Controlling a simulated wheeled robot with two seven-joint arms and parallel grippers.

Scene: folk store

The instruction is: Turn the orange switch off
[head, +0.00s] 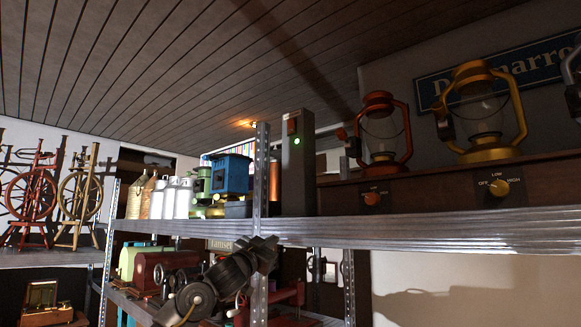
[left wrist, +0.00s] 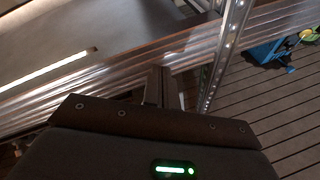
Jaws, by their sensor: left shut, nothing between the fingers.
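An orange knob (head: 372,198) sits on the front of a long dark wooden box (head: 435,187) on the metal shelf. Its small labels are too dark to read. A yellow-orange knob (head: 499,187) sits further right on the same box, with the words OFF, LOW and HIGH around it. My left gripper (head: 267,245) is in front of the shelf edge near the post, below and to the left of the orange knob, apart from it. It is shut and empty; its fingers (left wrist: 160,86) also show in the left wrist view. My right gripper is not in view.
A grey upright box (head: 297,165) with a red-orange rocker (head: 292,126) and a lit green light stands left of the wooden box. An orange lantern (head: 382,135) and a yellow lantern (head: 482,115) stand above the knobs. A metal post (head: 261,170) rises beside my gripper.

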